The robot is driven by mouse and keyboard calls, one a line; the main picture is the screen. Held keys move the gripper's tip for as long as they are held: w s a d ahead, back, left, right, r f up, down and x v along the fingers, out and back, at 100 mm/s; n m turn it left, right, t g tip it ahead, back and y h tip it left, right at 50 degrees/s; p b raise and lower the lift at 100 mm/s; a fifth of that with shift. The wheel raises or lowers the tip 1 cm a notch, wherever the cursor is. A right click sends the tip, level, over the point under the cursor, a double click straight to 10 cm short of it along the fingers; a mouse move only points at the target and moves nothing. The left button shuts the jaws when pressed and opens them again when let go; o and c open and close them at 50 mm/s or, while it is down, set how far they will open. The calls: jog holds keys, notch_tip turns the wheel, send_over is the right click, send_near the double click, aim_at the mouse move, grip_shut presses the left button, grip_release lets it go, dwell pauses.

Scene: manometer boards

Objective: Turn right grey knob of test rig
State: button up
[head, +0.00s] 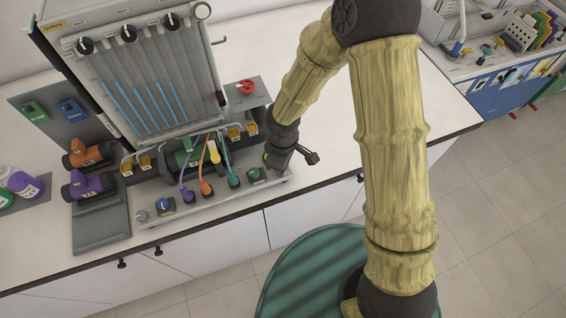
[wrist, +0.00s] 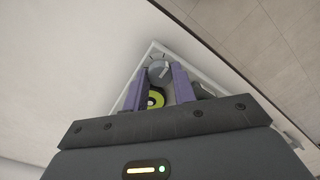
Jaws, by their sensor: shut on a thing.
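The test rig (head: 215,197) stands on the white bench, with a row of knobs and coloured hoses along its low front base. In the wrist view, the right grey knob (wrist: 159,71) sits at the corner of the rig's pale base, with marks around it. My gripper (wrist: 158,80) has its two purple fingers on either side of this knob and is shut on it. In the head view, my gripper (head: 273,163) is low at the right end of the base and hides the knob. A second grey knob (head: 142,217) shows at the left end.
A green knob (head: 253,174) is just left of my gripper, and a blue knob (head: 163,204) is farther left. A red knob (head: 246,87) stands on a grey plate behind. Orange (head: 90,154) and purple (head: 88,184) units are at left. Bench right of the rig is clear.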

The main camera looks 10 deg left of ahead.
jog(key=shift+r+n, duration=0.1)
jog(key=shift+n, duration=1.5)
jog(key=o, duration=1)
notch_tip(320, 180, up, 17)
jog(key=shift+r+p, duration=0.15)
jog(key=shift+p, duration=0.6)
jog(key=shift+d, duration=0.1)
